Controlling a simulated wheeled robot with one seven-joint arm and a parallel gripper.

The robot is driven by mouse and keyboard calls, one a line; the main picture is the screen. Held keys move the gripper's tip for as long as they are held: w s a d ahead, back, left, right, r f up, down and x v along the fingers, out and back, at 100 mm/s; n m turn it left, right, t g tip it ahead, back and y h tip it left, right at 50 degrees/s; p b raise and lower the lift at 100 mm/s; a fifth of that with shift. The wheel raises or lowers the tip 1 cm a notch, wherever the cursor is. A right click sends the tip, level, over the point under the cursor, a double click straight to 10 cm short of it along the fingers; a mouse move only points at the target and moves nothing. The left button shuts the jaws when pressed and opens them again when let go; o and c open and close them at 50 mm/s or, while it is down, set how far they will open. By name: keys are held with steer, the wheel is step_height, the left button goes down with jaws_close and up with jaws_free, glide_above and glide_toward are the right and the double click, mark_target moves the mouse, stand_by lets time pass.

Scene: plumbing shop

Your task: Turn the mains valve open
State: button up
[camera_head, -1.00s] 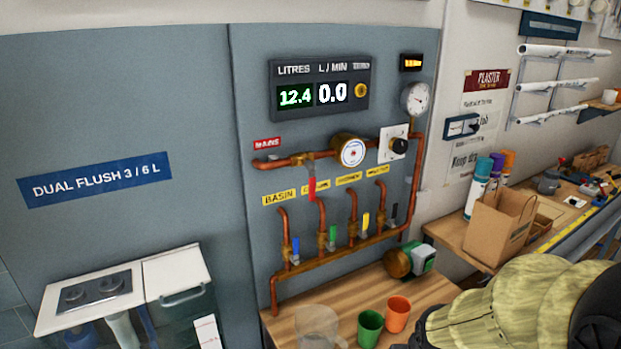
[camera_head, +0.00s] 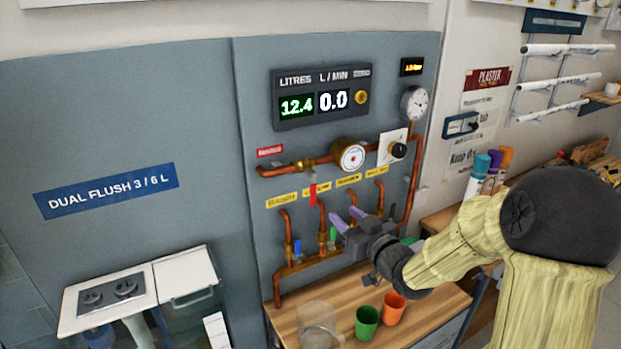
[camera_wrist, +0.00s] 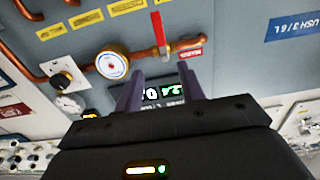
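The mains valve sits on the upper horizontal copper pipe, by the red mains label (camera_head: 270,151). Its red lever (camera_head: 313,190) hangs straight down, across the pipe. In the wrist view, which is upside down, the red lever (camera_wrist: 158,28) points up from the pipe, ahead of the fingers. My gripper (camera_head: 346,217) is open and empty, below and right of the lever in the head view, apart from it. Its two purple fingers also show in the wrist view (camera_wrist: 160,72). The display (camera_head: 321,97) reads 12.4 litres and 0.0 L/min.
Below are branch pipes with a blue lever (camera_head: 297,247) and a green lever (camera_head: 332,236); my gripper hides others. A round water meter (camera_head: 350,156) and black knob (camera_head: 398,150) sit right of the valve. Green (camera_head: 367,320) and orange (camera_head: 392,308) cups and a clear jug (camera_head: 317,322) stand below.

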mark_target(314, 188)
steer(key=p+x, duration=0.7)
steer(key=x, duration=0.9)
steer(key=shift+w+a+r, duration=0.1)
steer(key=shift+a+r, duration=0.05)
steer(key=shift+a, duration=0.05)
steer(key=shift+w+a, duration=0.25)
steer(key=shift+w, duration=0.1)
jaws_close()
